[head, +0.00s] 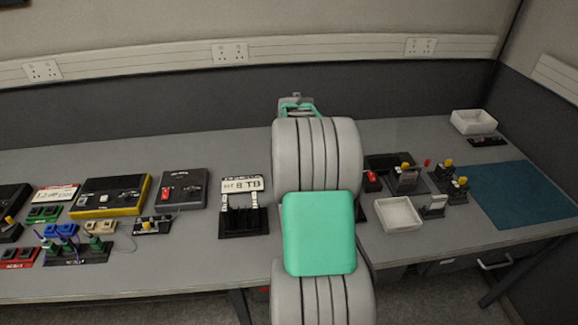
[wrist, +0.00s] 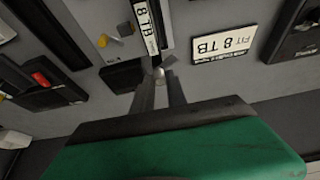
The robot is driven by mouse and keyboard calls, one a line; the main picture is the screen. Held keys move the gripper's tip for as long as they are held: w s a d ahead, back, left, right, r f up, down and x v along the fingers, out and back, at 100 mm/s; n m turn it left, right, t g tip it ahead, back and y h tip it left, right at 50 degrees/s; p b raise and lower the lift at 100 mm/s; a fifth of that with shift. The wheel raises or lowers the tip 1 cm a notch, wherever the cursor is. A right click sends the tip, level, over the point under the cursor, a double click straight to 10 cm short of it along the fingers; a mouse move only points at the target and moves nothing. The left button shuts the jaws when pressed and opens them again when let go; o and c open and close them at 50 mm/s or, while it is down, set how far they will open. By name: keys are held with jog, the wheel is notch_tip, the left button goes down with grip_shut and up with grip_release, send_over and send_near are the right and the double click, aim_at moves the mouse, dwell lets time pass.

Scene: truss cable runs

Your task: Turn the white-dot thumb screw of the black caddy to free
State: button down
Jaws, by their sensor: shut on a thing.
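In the wrist view the black caddy (wrist: 153,38) has a white label strip reading 8 TB along its side. My gripper (wrist: 160,80) is at the near end of this caddy, with its two fingers close together. The fingers are shut on a small pale grey piece at that end, which looks like the thumb screw (wrist: 159,72). A white dot cannot be made out, and the fingers cover part of the screw. In the head view my own arm hides the gripper's fingers and the caddy.
A white FIT 8 TB card (head: 240,185) stands behind a black rack (head: 243,222); the card also shows in the wrist view (wrist: 224,43). A white tray (head: 398,214) and yellow-knobbed black fixtures (head: 408,180) are on the right. A blue mat (head: 525,193) is bare.

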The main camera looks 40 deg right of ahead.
jog(key=m, duration=0.2)
jog(key=m+g+h+b, duration=0.1)
jog(key=m, duration=0.1)
jog(key=shift+w+a+m, duration=0.1)
jog(key=shift+w+m, duration=0.05)
jog(key=shift+m, duration=0.15)
jog(key=shift+m+g+h+b, duration=0.45)
jog(key=shift+m+g, duration=0.45)
jog(key=shift+m, duration=1.3)
jog(key=c, duration=1.3)
grip_release()
jog(key=v, duration=0.8)
